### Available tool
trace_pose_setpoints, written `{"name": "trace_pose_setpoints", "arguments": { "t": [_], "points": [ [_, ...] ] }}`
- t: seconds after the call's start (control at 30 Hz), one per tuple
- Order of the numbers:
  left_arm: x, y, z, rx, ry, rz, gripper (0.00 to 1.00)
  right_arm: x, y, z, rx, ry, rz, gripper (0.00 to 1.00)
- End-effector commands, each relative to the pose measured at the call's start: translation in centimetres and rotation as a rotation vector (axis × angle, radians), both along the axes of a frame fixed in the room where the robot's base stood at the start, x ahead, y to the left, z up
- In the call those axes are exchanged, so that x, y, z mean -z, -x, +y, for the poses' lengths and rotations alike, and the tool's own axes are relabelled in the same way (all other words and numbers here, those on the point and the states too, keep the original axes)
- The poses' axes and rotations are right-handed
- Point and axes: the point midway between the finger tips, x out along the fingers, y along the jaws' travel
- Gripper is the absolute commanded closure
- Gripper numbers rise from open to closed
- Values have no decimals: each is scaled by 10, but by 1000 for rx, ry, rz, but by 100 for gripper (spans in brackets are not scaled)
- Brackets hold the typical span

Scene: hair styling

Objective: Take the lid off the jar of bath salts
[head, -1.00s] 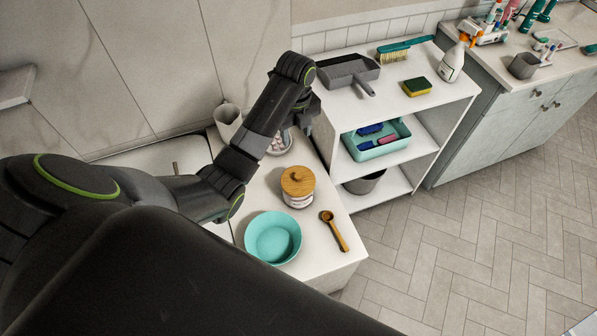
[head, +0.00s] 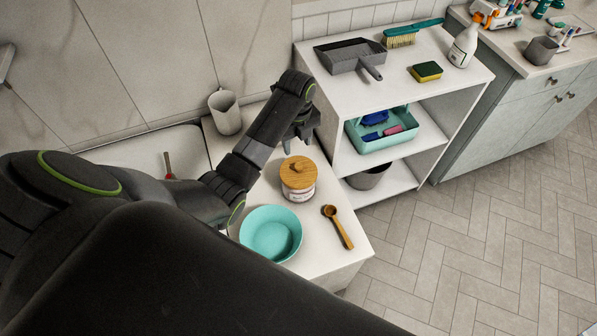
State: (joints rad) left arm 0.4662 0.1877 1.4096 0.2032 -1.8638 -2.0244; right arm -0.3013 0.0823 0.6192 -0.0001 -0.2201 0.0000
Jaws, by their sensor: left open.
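The jar of bath salts (head: 299,191) stands upright on the white counter in the head view. Its round wooden lid (head: 298,172) with a small knob sits on top of it. My left gripper (head: 290,145) hangs just behind the jar, at the end of the arm coming in from the left. It is open and apart from the lid; its fingertips show only in part. My right gripper is not in view.
A turquoise bowl (head: 271,234) and a wooden scoop (head: 338,227) stand close in front of the jar. A grey mug (head: 225,112) is behind my left arm. A white shelf unit (head: 400,78) with a dustpan (head: 350,56) rises to the right. The counter's front right corner is clear.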

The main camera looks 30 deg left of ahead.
Motion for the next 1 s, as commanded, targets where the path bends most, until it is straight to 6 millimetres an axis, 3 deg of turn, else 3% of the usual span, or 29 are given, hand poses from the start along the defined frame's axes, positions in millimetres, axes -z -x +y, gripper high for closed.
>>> {"name": "trace_pose_setpoints", "arguments": {
  "t": [0.1, 0.43, 0.7, 1.0],
  "points": [
    [23, 1, -1, -1, 0, 4, 52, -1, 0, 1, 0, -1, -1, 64],
    [50, 2, -2, 0, 1, 3, 52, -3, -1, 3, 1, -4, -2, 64],
    [87, 4, -6, 0, 0, 2, 52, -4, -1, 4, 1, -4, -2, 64],
    [93, 4, -6, 0, 0, -1, 52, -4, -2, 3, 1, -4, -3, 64]
  ]
}}
